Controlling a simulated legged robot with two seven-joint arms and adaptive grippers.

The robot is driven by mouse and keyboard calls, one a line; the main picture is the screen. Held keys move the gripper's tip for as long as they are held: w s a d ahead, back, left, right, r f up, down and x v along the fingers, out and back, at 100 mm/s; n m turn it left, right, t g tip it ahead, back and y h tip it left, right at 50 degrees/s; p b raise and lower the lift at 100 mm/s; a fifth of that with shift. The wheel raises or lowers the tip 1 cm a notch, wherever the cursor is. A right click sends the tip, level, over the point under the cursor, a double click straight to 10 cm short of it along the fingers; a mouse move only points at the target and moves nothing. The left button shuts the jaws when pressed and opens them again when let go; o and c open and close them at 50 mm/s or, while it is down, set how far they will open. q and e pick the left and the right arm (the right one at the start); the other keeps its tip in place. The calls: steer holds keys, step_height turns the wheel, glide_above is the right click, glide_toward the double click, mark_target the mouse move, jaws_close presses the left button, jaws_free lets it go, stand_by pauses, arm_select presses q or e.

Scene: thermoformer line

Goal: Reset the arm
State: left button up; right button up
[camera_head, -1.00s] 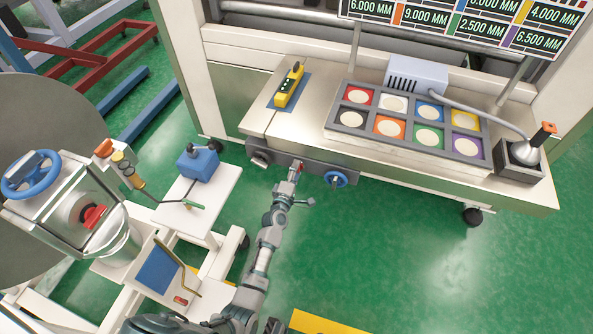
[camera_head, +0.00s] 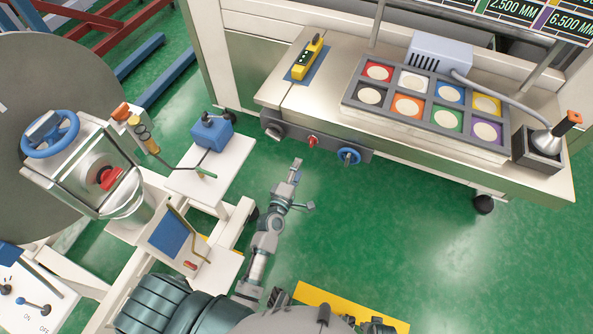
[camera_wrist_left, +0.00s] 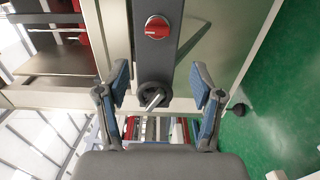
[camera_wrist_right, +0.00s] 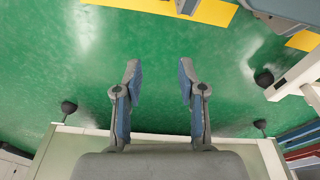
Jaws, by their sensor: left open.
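My left gripper (camera_head: 296,168) is in the middle of the head view, over the green floor and just in front of the control panel (camera_head: 330,147). A red knob (camera_wrist_left: 157,28) on the panel shows beyond the fingertips, and a grey round knob (camera_wrist_left: 154,96) shows between the fingers. I see no contact with either. My right gripper (camera_wrist_right: 158,70) shows in the right wrist view, its fingers apart and empty above green floor. I cannot make it out in the head view.
A white cart (camera_head: 236,165) stands left of my left arm. Open green floor (camera_head: 400,225) lies to the right.

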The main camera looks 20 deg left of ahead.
arm_select(q)
steer(key=shift+s, duration=0.3)
steer(key=s+d+f+m+g+h, duration=0.1)
steer(key=s+f+m+g, duration=0.25)
steer(key=f, duration=0.35)
steer(key=s+d+f+m+g+h+p, duration=0.1)
steer(key=s+d+f+m+g, duration=0.1)
steer(key=s+f+m, duration=0.45)
steer(key=s+d+f+m+g, duration=0.1)
steer(key=s+f+g, duration=0.2)
steer(key=f, duration=0.6)
steer(key=s+a+f+m+g, duration=0.2)
steer(key=s+f+m, duration=0.1)
steer(key=s, duration=0.5)
steer(key=s+a+f+m+g+y, duration=0.1)
steer(key=s+f+m+g, duration=0.2)
steer(key=s+f, duration=0.3)
steer(key=s+a+f+m+g+y+p, duration=0.1)
steer(key=s+a+f+m+g, duration=0.1)
steer(key=s+f, duration=0.3)
steer(key=s+m, duration=0.1)
steer(key=s, duration=0.3)
steer(key=shift+s+a+g, duration=0.3)
steer(key=shift+g, duration=0.05)
arm_select(e)
steer(key=s+f, duration=0.2)
steer(key=f, duration=0.1)
steer(key=s+f, duration=0.1)
steer(key=shift+d+f, duration=0.2)
steer(key=shift+f, duration=0.1)
